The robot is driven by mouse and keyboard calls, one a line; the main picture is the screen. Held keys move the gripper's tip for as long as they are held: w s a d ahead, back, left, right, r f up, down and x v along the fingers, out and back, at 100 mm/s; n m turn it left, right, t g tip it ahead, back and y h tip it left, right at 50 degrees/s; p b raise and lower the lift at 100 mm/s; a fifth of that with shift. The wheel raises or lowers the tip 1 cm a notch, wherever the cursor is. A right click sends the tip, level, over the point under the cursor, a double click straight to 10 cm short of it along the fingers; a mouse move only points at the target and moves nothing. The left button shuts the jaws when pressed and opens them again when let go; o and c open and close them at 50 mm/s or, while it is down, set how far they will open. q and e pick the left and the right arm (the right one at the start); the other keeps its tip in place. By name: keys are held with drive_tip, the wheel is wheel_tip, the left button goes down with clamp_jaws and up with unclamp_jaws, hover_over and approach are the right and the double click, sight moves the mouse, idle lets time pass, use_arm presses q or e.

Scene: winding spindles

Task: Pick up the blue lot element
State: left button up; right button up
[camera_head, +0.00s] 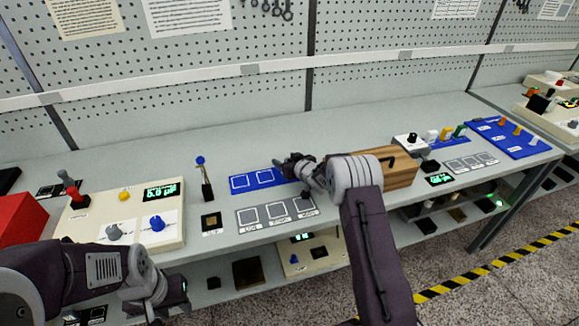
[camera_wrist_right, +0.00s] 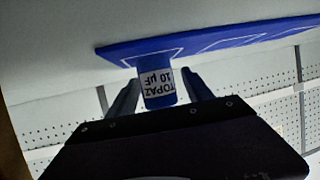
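The blue element (camera_wrist_right: 158,90), a small cylinder with a white label reading "TOPAZ 10 µF", shows in the right wrist view at the edge of the blue mat. My right gripper (camera_wrist_right: 162,82) has one finger on each side of it, with narrow gaps that look clear. In the head view my right gripper (camera_head: 283,165) is over the right end of the blue mat (camera_head: 256,182), and it hides the element there. My left gripper (camera_head: 180,292) is low at the bottom left, in front of the bench; its fingers are too dark to read.
A wooden box (camera_head: 398,172) stands right of my right gripper. A grey mat with squares (camera_head: 262,222) lies in front of the blue mat. A lever with a blue ball (camera_head: 201,161) and a cream control panel (camera_head: 90,232) are at left. The back of the bench is clear.

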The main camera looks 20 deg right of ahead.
clamp_jaws()
drive_tip(key=shift+r, duration=0.1)
drive_tip(key=r, duration=0.3)
drive_tip(key=r+p, duration=0.1)
drive_tip(key=shift+w+d+r, duration=0.15)
drive_tip(key=shift+d+r, duration=0.1)
drive_tip(key=shift+r, duration=0.1)
drive_tip(key=w+d+r+p, duration=0.3)
drive_tip(key=d+r+p, duration=0.2)
drive_tip(key=d, duration=0.5)
drive_tip(key=shift+w+d+r, duration=0.25)
drive_tip(key=shift+w+r, duration=0.15)
drive_tip(key=shift+r, duration=0.15)
